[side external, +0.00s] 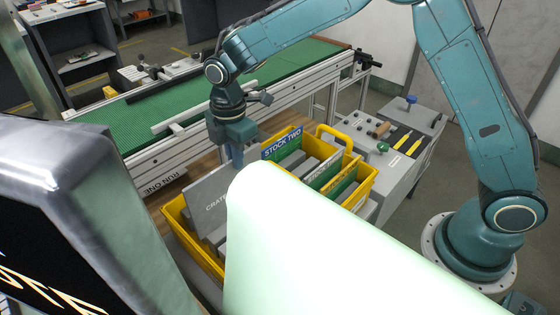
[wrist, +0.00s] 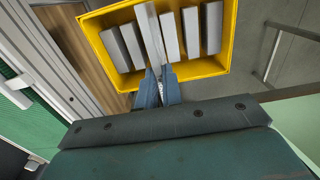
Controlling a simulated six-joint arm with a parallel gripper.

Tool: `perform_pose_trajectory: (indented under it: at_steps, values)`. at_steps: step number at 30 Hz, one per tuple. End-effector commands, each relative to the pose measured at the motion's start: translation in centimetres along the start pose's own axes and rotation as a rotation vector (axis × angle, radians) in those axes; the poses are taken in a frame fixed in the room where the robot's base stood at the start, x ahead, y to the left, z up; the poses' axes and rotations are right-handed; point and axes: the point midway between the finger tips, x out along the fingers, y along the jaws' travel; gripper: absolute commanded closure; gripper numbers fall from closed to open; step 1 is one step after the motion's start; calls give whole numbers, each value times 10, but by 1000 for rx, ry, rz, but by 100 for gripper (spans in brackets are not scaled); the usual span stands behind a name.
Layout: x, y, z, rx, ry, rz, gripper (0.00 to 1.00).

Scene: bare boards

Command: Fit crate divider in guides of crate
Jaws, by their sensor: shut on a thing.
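The crate divider (side external: 207,197) is a flat grey panel with dark lettering that starts "CRATE". My gripper (side external: 237,158) is shut on its upper edge. In the wrist view the fingers (wrist: 157,88) pinch the panel, seen nearly edge-on as a pale strip (wrist: 149,32). The yellow crate (side external: 177,222) is under and around the panel in the side view; its rim also shows in the wrist view (wrist: 205,70). Grey slabs stand in the crate on both sides of the panel. The guides and the panel's lower edge are hidden, so I cannot tell whether it is seated.
A pale green rounded shape (side external: 300,250) hides much of the crate in the side view. A blue "STOCK TWO" sign (side external: 283,143) and another yellow container (side external: 362,185) are beside it. A green conveyor (side external: 290,68) runs behind; a grey bench with tools (side external: 405,140) stands right.

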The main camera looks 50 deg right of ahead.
Motion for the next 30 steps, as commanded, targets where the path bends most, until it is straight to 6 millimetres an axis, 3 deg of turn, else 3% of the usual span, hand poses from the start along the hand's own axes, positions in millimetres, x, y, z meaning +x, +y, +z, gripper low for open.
perform_pose_trajectory:
  at_steps: [11,30]
  values:
    - [9,0,1,0,0,-1,100]
    - [50,0,1,0,0,-1,100]
